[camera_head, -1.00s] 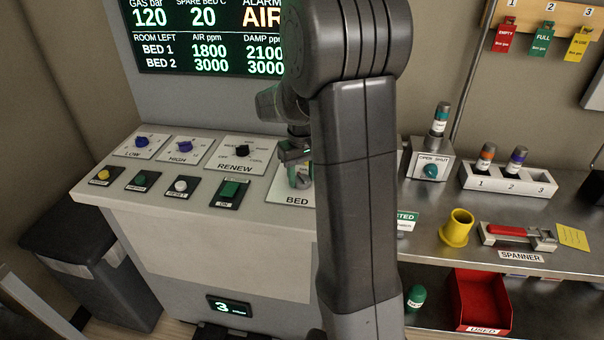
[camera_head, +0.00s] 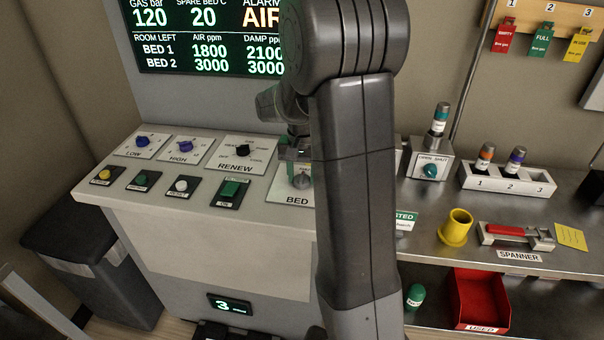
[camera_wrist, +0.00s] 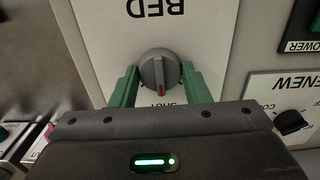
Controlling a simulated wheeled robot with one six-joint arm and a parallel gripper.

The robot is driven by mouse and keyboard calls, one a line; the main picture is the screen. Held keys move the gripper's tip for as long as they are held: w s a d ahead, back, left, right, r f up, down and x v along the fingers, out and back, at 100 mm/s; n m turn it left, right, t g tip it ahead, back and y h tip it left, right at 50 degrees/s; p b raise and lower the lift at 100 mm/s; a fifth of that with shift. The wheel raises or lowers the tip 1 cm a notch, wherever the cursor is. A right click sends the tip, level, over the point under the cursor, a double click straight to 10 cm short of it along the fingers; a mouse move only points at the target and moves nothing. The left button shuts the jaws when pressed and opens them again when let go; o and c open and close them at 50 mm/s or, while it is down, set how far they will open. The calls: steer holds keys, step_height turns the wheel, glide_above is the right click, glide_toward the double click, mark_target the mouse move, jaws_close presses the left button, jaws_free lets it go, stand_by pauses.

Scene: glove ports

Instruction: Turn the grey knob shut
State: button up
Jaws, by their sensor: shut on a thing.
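The grey knob (camera_wrist: 158,70) sits on a white plate (camera_wrist: 100,40) lettered BED, upside down in the wrist view. Its red mark points down in that view, toward a SHUT label partly hidden by my gripper. My gripper (camera_wrist: 160,84) has a green finger on each side of the knob and is shut on it. In the head view my gripper (camera_head: 298,163) is over the BED plate, and the knob (camera_head: 301,181) shows just below it. My arm hides the right part of that plate.
The RENEW knob (camera_head: 243,150) and a green push button (camera_head: 230,188) are on the console left of the BED plate. At right, a metal bench holds a yellow cup (camera_head: 456,228) and a red-handled spanner (camera_head: 516,234). A red bin (camera_head: 480,300) is below.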

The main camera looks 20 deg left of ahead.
mark_target(302, 176)
stand_by(0.4)
steer(key=o, duration=1)
steer(key=shift+c, duration=0.2)
steer(key=shift+r, duration=0.1)
step_height(302, 176, up, 14)
steer(key=shift+f, duration=0.25)
step_height(302, 176, down, 14)
steer(key=shift+r, duration=0.1)
steer(key=shift+r, duration=0.15)
stand_by(0.3)
